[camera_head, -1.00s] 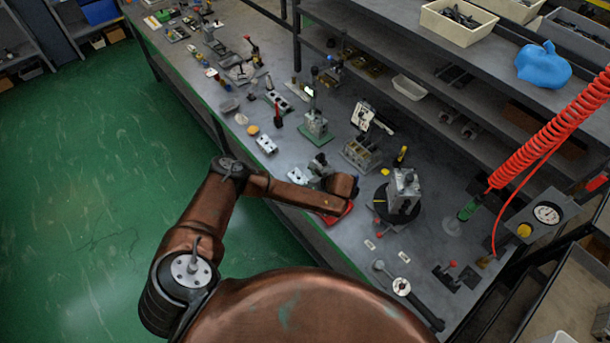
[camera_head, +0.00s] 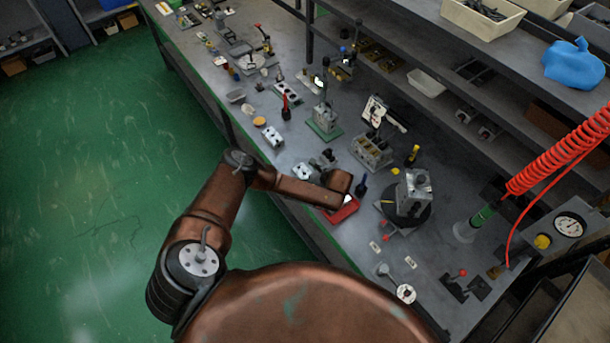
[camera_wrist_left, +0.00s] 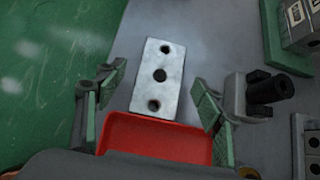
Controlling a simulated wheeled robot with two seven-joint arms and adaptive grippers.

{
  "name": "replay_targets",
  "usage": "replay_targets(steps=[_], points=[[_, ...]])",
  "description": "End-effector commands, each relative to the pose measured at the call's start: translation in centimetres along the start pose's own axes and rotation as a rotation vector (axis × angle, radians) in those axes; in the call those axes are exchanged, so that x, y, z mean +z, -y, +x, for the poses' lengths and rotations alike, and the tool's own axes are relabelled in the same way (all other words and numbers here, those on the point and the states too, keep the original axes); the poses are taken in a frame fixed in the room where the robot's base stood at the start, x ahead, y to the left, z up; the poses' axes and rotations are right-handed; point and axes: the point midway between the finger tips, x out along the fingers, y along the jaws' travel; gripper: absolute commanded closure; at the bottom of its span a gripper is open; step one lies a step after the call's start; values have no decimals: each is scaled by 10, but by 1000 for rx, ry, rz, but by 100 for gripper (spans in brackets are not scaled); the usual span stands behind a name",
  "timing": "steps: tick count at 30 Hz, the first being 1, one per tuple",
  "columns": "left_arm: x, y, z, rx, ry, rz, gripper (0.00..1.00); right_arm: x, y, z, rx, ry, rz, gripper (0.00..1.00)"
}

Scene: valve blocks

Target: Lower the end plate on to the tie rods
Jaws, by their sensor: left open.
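A pale metal plate with three holes in a row, which looks like the end plate (camera_wrist_left: 158,78), lies flat on the bench in the left wrist view. It shows beside my forearm in the head view (camera_head: 302,171). My left gripper (camera_wrist_left: 161,88) is open, its green-padded fingers on either side of the plate and apart from it. The arm hides most of the gripper in the head view. A grey block (camera_head: 413,188) stands on a black round base. I cannot make out the tie rods for certain. My right gripper is out of view.
A red tray (camera_wrist_left: 155,138) lies just below the plate in the wrist view. A grey fixture with a black cylinder (camera_wrist_left: 262,93) stands close on the right. Another holed block (camera_head: 272,136) and a green-based stand (camera_head: 324,122) are farther along the bench.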

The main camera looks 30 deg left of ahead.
Motion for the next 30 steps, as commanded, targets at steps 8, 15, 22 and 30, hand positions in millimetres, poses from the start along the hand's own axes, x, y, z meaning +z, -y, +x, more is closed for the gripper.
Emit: replay_targets(steps=[8,15,22,30], points=[[-1,1,15,-2,-1,1,38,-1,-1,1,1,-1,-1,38],[-1,1,14,-2,-1,1,47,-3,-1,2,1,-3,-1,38],[-2,1,14,-2,-1,1,62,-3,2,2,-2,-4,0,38],[-2,1,14,-2,-1,1,81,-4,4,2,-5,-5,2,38]])
